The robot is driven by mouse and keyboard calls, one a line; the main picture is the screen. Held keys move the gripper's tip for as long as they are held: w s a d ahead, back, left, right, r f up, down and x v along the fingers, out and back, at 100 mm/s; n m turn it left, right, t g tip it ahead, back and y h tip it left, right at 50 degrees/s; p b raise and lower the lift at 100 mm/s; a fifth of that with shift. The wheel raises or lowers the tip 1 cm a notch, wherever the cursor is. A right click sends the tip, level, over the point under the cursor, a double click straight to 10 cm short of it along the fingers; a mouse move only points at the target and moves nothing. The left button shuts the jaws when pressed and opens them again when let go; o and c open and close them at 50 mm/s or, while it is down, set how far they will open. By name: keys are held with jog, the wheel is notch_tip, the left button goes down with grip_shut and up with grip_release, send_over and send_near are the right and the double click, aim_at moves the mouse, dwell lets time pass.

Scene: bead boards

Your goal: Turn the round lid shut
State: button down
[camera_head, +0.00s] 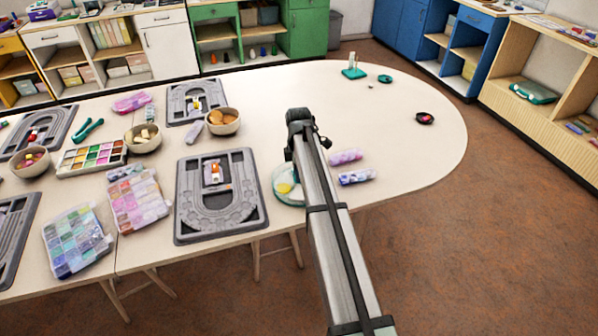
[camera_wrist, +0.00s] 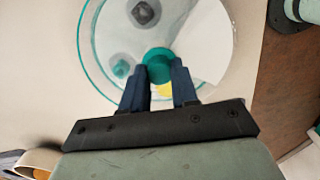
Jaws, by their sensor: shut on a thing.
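The round clear container with a teal rim stands on the table beside my arm in the head view (camera_head: 281,194). It fills much of the wrist view (camera_wrist: 92,62), seen from above. A teal knob (camera_wrist: 158,56) shows over it, taken to be part of the round lid. My gripper (camera_wrist: 159,72) is shut on this knob, one dark finger on each side. A grey piece, a small teal piece and something yellow show within the container's outline. I cannot tell how the lid sits on the rim. In the head view my arm hides my gripper and part of the container.
A grey bead board (camera_head: 248,202) lies just left of the container. Two packs of beads, pink (camera_head: 346,156) and purple (camera_head: 357,177), lie to its right. A bowl (camera_head: 223,128) stands behind. The table's front edge is close; its right end is mostly free.

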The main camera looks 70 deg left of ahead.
jog(key=shift+n, duration=1.4)
jog(key=c, duration=0.8)
grip_release()
jog(key=shift+c, duration=0.2)
notch_tip(320, 180, up, 14)
jog(key=shift+a, duration=0.15)
jog(key=shift+f, duration=0.1)
